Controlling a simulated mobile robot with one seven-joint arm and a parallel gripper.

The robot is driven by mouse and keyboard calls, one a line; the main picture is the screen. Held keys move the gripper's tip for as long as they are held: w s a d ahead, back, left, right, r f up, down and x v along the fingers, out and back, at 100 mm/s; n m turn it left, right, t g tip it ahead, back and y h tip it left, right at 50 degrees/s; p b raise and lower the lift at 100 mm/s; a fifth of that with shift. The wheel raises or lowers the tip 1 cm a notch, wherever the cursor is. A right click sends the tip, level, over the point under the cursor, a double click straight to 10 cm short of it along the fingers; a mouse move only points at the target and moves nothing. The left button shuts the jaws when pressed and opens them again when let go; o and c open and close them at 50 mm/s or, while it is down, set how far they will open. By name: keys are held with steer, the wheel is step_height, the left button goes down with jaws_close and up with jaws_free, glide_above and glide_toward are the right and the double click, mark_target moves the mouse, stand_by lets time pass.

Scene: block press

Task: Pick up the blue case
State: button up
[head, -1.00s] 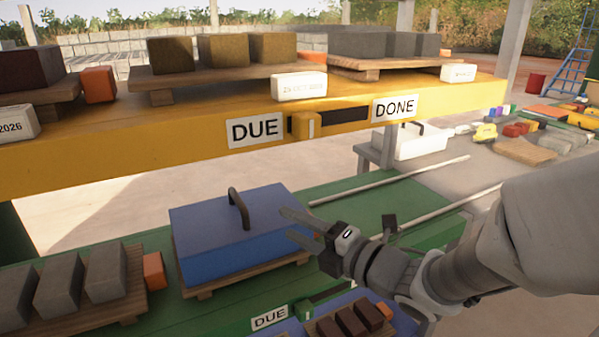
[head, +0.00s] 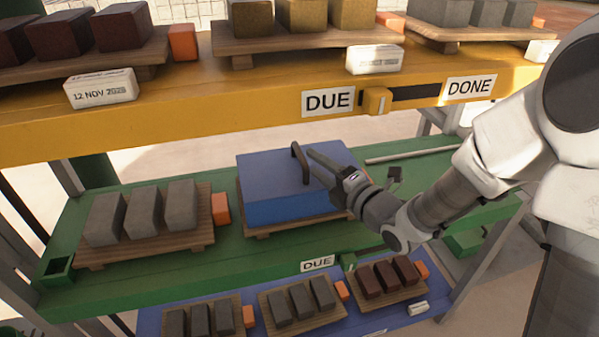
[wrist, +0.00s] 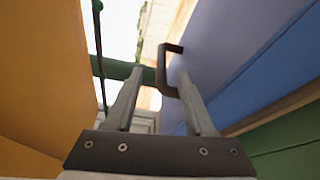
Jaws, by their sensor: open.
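The blue case (head: 285,205) sits flat on a wooden pallet on the green middle shelf. A dark bar handle (head: 300,164) stands up from its lid. My gripper (head: 318,162) is beside the handle on its right, just above the lid, jaws open. In the wrist view the two fingers (wrist: 160,70) point forward and the handle (wrist: 167,80) shows at their tips, near the right finger. The blue case (wrist: 245,60) fills the right side there. I cannot tell whether a finger touches the handle. Nothing is seen held in the jaws.
The yellow upper shelf (head: 210,115) runs above with blocks on pallets and DUE and DONE signs. Grey blocks (head: 142,213) and an orange block (head: 221,208) stand left of the case. A blue lower shelf (head: 150,325) holds more blocks. Green shelf (head: 410,165) right of the case is mostly bare.

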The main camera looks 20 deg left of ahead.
mark_target(301, 154)
steer(key=shift+x, duration=3.05)
steer(key=shift+s+f, duration=0.15)
jaws_close()
steer(key=shift+a, duration=0.1)
